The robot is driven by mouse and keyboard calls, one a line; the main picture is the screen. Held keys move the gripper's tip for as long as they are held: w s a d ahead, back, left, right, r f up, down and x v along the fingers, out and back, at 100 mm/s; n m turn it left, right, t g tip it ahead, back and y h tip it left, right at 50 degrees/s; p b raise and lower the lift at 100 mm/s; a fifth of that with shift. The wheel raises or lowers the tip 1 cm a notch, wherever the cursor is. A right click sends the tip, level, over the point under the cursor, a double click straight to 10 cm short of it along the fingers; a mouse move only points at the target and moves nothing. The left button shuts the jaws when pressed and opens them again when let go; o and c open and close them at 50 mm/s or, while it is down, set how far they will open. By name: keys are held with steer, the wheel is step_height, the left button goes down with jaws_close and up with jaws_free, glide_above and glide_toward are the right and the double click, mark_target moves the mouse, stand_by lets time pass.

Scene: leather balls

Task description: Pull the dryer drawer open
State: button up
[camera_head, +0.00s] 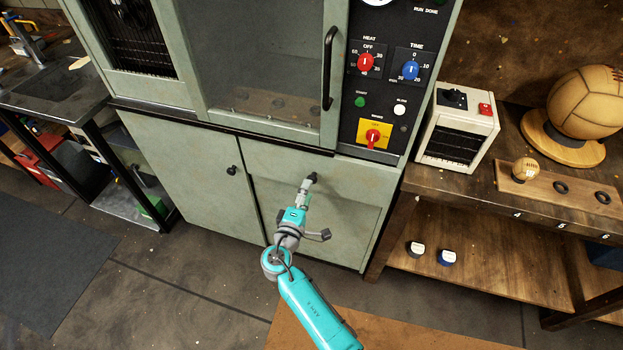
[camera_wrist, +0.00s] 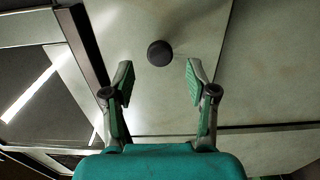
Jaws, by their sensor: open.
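The pale green dryer drawer (camera_head: 350,184) is the front panel below the dryer's control panel, on the right of the cabinet. Its round dark knob (camera_head: 312,178) shows just beyond my gripper (camera_head: 304,189). In the wrist view the drawer front (camera_wrist: 185,105) fills the middle, and the black knob (camera_wrist: 160,53) sits centred between and slightly beyond the fingertips. My gripper (camera_wrist: 159,74) is open, one green-padded finger on each side, with gaps to the knob. The drawer looks flush with the cabinet.
A cabinet door (camera_head: 180,160) with its own knob (camera_head: 232,170) is left of the drawer. The glass dryer door with a black handle (camera_head: 329,68) is above. A wooden bench (camera_head: 440,190) with a small white heater (camera_head: 457,127) stands right.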

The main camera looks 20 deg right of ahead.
steer(key=shift+x, duration=2.75)
steer(key=shift+s, duration=0.1)
steer(key=shift+c, duration=0.2)
jaws_close()
